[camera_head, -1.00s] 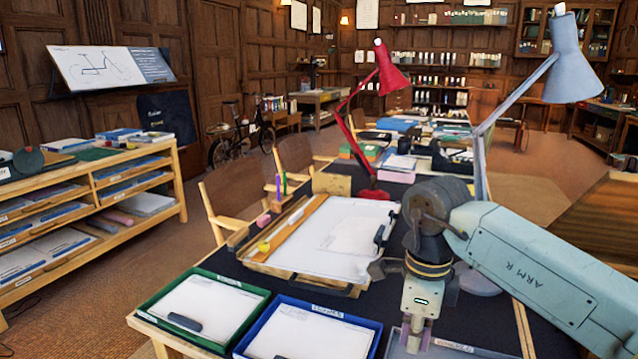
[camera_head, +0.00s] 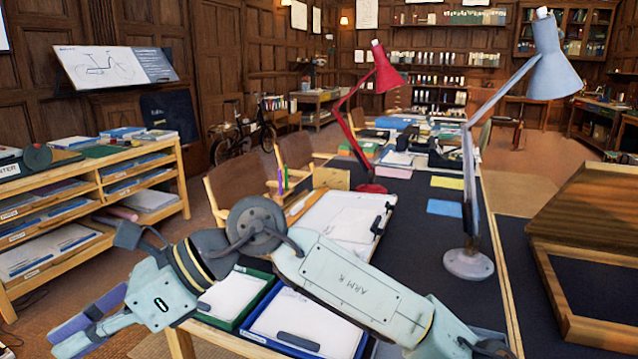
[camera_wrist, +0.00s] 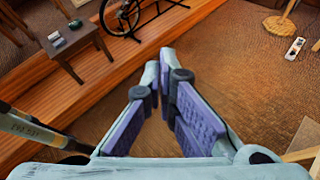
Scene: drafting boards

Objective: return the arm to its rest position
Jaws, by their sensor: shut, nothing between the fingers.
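My arm (camera_head: 345,282) reaches across the front of the desk to the left, with its elbow bent over the trays. My gripper (camera_head: 68,338) is at the lower left, beyond the desk's left edge, pointing left and slightly down. In the wrist view, my gripper (camera_wrist: 158,75) has its purple-padded fingers meeting at the tips, with nothing between them and floor beyond. The arm hides part of the green tray (camera_head: 243,318), the blue tray (camera_head: 350,345) and the drawing board with white paper (camera_head: 335,220).
A wooden shelf unit (camera_head: 185,180) stands at the left. A blue-grey lamp (camera_head: 468,264) and a red lamp (camera_head: 372,188) stand on the desk. The wrist view shows a small table (camera_wrist: 80,48), a white power strip (camera_wrist: 294,48) and open brown floor (camera_wrist: 235,70).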

